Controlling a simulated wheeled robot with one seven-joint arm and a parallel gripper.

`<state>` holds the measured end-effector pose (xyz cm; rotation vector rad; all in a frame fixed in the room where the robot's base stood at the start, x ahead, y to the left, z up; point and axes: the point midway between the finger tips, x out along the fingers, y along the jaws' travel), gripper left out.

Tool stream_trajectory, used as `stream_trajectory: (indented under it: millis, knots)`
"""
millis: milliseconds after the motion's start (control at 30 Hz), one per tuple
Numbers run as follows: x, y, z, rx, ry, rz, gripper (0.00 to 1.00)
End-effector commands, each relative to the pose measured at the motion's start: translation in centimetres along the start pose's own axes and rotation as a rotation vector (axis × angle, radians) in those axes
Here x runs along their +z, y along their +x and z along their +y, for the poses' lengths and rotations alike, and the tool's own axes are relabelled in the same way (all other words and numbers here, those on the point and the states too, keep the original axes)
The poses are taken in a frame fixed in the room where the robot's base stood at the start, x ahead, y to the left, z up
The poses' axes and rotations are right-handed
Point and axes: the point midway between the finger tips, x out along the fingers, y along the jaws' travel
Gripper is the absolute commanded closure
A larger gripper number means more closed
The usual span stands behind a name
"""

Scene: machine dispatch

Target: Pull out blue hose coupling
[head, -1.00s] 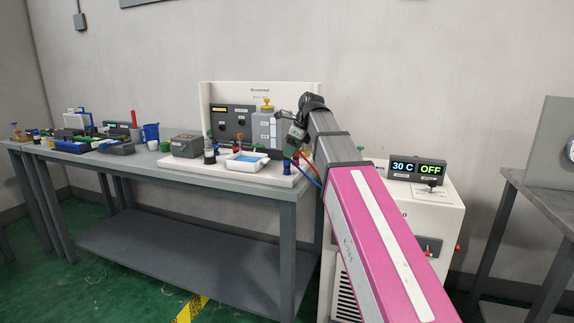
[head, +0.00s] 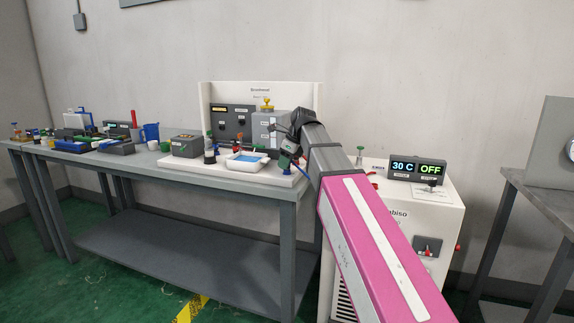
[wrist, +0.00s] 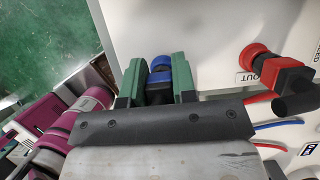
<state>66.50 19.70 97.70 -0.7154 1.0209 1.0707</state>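The blue hose coupling (wrist: 160,77) sits between the two green fingers of my gripper (wrist: 158,61) in the wrist view. The fingers lie close along both its sides and appear shut on it; the dark lower part is partly hidden by the gripper. In the head view my gripper (head: 287,160) is low at the right end of the bench, with a bit of the blue coupling (head: 285,171) showing under it. A blue hose (wrist: 278,125) runs off to the right in the wrist view.
A red coupling (wrist: 262,62) beside an "OUT" label is on the white panel to the right. A white chiller (head: 400,215) reading 30 C and OFF stands right of the bench. A white tray (head: 247,167) and a grey box (head: 186,149) are on the bench.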

Motion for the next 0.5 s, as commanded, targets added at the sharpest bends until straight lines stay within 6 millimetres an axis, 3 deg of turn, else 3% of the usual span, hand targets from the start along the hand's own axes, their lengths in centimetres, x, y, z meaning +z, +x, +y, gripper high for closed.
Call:
stream_trajectory:
  millis: [500]
  knots:
    - [0.5,-1.2,-0.1,-0.001,-0.001,-0.001,0.97]
